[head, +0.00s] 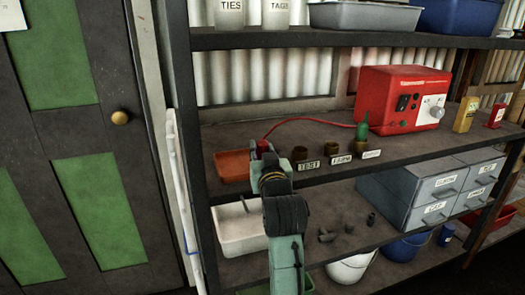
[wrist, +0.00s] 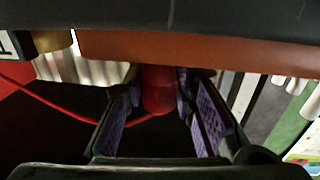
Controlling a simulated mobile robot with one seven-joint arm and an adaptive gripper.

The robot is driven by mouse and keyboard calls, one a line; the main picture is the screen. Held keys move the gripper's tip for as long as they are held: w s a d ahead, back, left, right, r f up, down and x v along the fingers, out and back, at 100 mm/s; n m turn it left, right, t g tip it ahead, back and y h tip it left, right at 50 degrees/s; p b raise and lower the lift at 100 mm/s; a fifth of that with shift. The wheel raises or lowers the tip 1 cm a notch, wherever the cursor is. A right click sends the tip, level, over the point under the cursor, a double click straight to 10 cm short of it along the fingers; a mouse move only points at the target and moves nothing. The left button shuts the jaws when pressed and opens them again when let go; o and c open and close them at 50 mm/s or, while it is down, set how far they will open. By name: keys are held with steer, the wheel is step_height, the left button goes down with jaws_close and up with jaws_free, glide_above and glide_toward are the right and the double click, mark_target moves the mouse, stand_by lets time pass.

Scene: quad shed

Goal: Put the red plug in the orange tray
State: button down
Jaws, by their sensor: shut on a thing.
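The red plug (head: 263,146) is in my gripper (head: 264,152), at the right edge of the orange tray (head: 231,168) as seen from the head. In the wrist view the plug (wrist: 158,90) sits between the purple-padded fingers (wrist: 160,108), with the orange tray's wall (wrist: 190,50) across the top. A red cable (head: 305,121) runs from the plug to the red box (head: 402,100). My gripper hides part of the tray's right side. I cannot tell whether the plug is over the tray or beside it.
Brass sockets labelled TEST (head: 308,152) and others stand right of my gripper; a green plug (head: 362,128) is in the rightmost one. A shelf above (head: 340,39) limits height. A white tray (head: 240,228) and grey drawers (head: 430,190) are on the shelf below.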

steer(key=shift+f, duration=0.2)
steer(key=c, duration=1.3)
jaws_free()
steer(key=shift+r, duration=0.35)
steer(key=s+b, duration=0.2)
steer(key=s, duration=0.1)
steer(key=s+d+b, duration=0.1)
steer(key=s+b, duration=0.1)
steer(key=s, duration=0.1)
steer(key=s+f+b, duration=0.1)
steer(key=s+b, duration=0.1)
steer(key=s, duration=0.1)
steer(key=shift+s+d, duration=0.25)
steer(key=shift+d, duration=0.05)
